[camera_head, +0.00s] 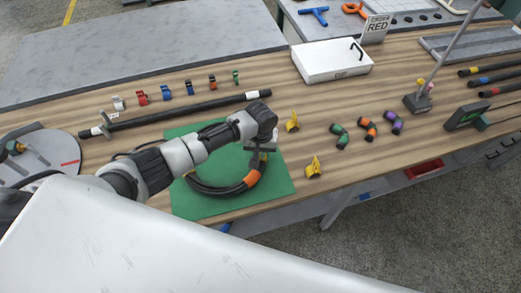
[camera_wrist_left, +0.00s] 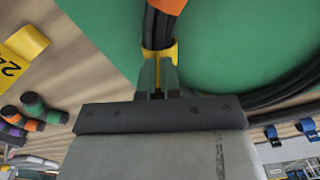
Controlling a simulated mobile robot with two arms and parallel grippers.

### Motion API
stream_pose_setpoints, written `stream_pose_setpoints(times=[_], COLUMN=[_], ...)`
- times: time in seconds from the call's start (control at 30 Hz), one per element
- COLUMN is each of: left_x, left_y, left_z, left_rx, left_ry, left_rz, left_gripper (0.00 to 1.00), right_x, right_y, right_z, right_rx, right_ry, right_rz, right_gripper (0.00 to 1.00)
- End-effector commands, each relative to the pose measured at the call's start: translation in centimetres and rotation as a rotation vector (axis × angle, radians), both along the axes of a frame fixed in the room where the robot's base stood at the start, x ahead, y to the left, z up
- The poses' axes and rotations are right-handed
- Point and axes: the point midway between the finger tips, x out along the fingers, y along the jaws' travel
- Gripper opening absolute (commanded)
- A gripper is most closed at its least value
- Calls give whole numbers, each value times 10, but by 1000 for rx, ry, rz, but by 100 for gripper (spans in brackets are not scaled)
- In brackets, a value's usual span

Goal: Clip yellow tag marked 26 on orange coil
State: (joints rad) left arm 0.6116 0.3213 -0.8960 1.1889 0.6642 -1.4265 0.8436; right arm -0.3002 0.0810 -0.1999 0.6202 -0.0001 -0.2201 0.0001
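A black hose coil (camera_head: 215,190) with an orange section (camera_head: 252,178) lies on the green mat. In the left wrist view the orange section (camera_wrist_left: 167,5) is at the top edge. My left gripper (camera_head: 260,159) is over the right side of the coil. Its fingers (camera_wrist_left: 157,80) are close together on a yellow tag (camera_wrist_left: 167,52), which sits against the black hose just beside the orange. Its number is hidden; I cannot tell whether it is fully clipped. Two other yellow tags stand right of the mat (camera_head: 292,122) (camera_head: 314,168); one in the wrist view (camera_wrist_left: 22,46) reads like 24.
A long black bar (camera_head: 190,112) and a row of small coloured clips lie behind the mat. Green, orange (camera_head: 368,128) and purple hose pieces lie to the right. A white box (camera_head: 331,61) stands at the back.

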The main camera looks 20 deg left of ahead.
Motion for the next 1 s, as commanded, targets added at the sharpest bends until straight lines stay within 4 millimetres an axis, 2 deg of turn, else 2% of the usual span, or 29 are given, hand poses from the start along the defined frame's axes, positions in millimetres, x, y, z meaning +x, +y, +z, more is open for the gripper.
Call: stream_pose_setpoints(times=[0.13, 0.33, 0.67, 0.77, 1.0], left_x=[0, 0, 0, 1, 1], left_y=[0, 0, 0, 0, 0], left_z=[0, 0, 3, 14, 61], left_rx=[0, 0, -1, -3, -2], left_ry=[0, 1, 0, -2, -4], left_rz=[0, 0, 0, 0, -1], left_gripper=[0, 32, 33, 33, 33], right_x=[0, 0, 0, 0, 0], right_y=[0, 0, 0, 1, 1], right_z=[0, 0, 0, -1, -5], right_rx=[0, 0, 1, 1, 1], right_ry=[0, 0, 0, 0, 0], right_rz=[0, 0, 0, 0, 0], right_gripper=[43, 43, 43, 43, 43])
